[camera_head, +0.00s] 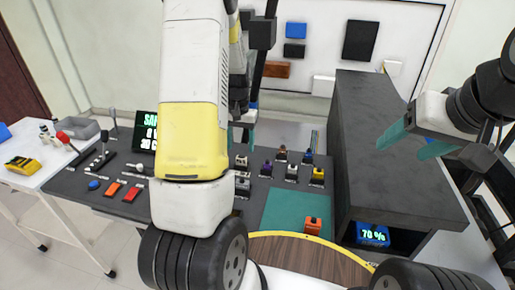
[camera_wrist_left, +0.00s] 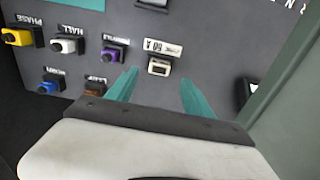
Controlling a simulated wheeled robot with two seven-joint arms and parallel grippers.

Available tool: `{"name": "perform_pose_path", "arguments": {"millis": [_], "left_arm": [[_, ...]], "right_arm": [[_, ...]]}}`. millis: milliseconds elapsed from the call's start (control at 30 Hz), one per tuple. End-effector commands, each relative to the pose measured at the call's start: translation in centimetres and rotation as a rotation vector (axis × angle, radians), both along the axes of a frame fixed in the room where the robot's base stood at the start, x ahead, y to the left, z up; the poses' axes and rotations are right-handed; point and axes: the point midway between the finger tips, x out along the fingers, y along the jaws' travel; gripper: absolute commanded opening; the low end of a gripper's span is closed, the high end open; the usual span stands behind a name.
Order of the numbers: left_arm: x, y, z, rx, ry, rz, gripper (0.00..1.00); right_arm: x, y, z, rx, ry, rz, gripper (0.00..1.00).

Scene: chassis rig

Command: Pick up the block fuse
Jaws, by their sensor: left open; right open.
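The block fuse appears to be the small off-white block (camera_wrist_left: 159,67) beside a "60 A" label on the dark panel in the left wrist view. In the head view an off-white block (camera_head: 241,161) stands at the matching place, left of the purple one. My left gripper (camera_wrist_left: 159,80) is open and empty, with its teal fingertips on either side of the block in the picture. I cannot tell its height above the panel. In the head view its fingers (camera_head: 242,137) show just behind the block, partly hidden by my arm. My right gripper (camera_head: 402,146) is open and empty over the dark cabinet.
Purple (camera_wrist_left: 110,54), white (camera_wrist_left: 64,45), yellow (camera_wrist_left: 18,37), blue (camera_wrist_left: 50,84) and brown (camera_wrist_left: 95,88) plugs stand close by. A green mat (camera_head: 283,208) with an orange block (camera_head: 312,226) lies in front. The tall dark cabinet (camera_head: 385,110) bounds the right side.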

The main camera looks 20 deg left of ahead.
Motion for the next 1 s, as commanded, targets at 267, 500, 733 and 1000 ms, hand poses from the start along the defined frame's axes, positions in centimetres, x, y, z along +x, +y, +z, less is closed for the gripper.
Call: {"name": "perform_pose_path", "arguments": {"millis": [267, 500, 733, 1000], "left_arm": [[-0.2, -0.2, -3.9, 0.000, 0.004, 0.000, 0.60], [-0.1, -0.2, -5.9, -0.001, 0.000, -0.001, 0.60], [-0.1, -0.2, -5.9, -0.001, -0.001, -0.001, 0.52], [-0.1, -0.2, -5.9, -0.001, -0.001, 0.000, 0.00]], "right_arm": [[0.0, 0.0, 0.0, 0.000, 0.000, 0.000, 0.65], [0.0, 0.0, 0.0, 0.000, 0.000, 0.000, 0.65], [0.0, 0.0, 0.0, 0.000, 0.000, 0.000, 0.65], [0.0, 0.0, 0.0, 0.000, 0.000, 0.000, 0.65]]}}
